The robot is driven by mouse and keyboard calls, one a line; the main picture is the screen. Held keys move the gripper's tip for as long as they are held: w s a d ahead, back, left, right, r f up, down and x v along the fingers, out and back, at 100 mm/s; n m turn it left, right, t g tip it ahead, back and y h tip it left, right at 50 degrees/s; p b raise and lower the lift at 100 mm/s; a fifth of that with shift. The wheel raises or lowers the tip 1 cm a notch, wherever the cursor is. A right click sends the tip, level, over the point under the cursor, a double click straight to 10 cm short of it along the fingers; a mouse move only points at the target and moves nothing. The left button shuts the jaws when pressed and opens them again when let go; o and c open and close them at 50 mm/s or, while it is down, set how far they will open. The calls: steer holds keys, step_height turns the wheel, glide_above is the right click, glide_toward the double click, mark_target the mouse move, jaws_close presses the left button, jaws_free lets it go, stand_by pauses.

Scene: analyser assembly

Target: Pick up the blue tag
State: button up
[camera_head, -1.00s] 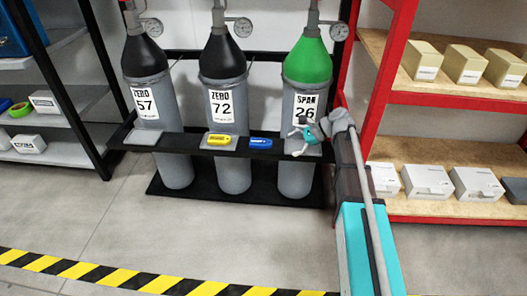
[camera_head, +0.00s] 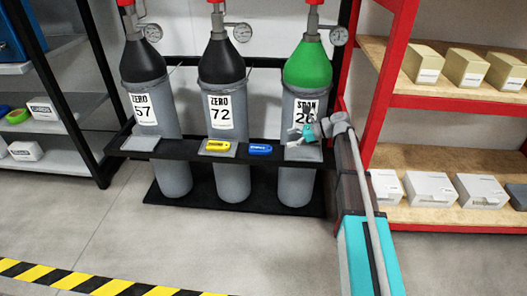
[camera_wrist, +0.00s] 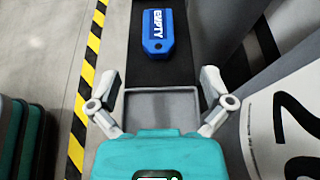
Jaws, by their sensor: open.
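The blue tag (camera_head: 260,149) lies on the black rack shelf between the middle cylinder and the green-topped cylinder. In the wrist view the blue tag (camera_wrist: 158,32) lies flat, with "EMPTY" in white letters on it. My gripper (camera_head: 297,137) is in front of the green-topped cylinder, right of the tag. In the wrist view my gripper (camera_wrist: 160,88) has its fingers spread wide and is empty. A grey square tray (camera_wrist: 160,106) is between and below the fingers, and the tag is beyond it, apart from the fingers.
A yellow tag (camera_head: 218,147) lies on a grey pad left of the blue one. An empty grey pad (camera_head: 140,143) is at the shelf's left end. The cylinders (camera_head: 229,95) stand close behind the shelf. A red-framed rack (camera_head: 377,100) stands to the right.

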steer(key=b, duration=0.3)
glide_toward(256, 148)
steer(key=x, duration=0.3)
steer(key=shift+w+a+f, duration=0.2)
steer(key=shift+a+f, duration=0.05)
steer(key=shift+a, duration=0.4)
steer(key=shift+b+x, duration=0.75)
steer(key=shift+x, duration=1.85)
steer(key=shift+s, duration=0.15)
steer(key=c, duration=1.1)
steer(key=shift+r, duration=0.1)
